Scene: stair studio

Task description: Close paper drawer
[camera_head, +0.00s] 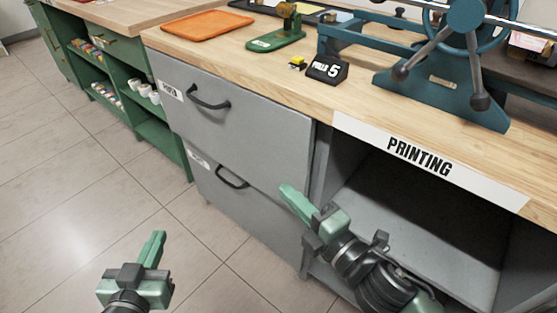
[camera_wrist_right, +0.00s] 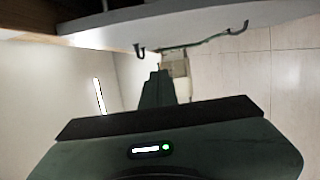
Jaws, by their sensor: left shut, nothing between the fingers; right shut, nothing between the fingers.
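The paper drawer (camera_head: 245,118) is the upper grey drawer under the wooden counter, with a small white label (camera_head: 171,91) and a dark bow handle (camera_head: 208,98). Its front looks nearly in line with the counter edge; I cannot tell whether a small gap is left. My right gripper (camera_head: 292,196) is shut and empty, below and to the right of this drawer, in front of the lower drawer's right edge. It also shows in the right wrist view (camera_wrist_right: 158,88), below a grey front edge. My left gripper (camera_head: 156,243) is shut and empty over the floor, apart from the drawers.
A lower grey drawer (camera_head: 245,205) with its own dark handle is beneath. An open shelf bay (camera_head: 420,215) lies to the right under the PRINTING sign (camera_head: 420,158). A teal press (camera_head: 445,85) stands on the counter. The tiled floor (camera_head: 70,200) at left is clear.

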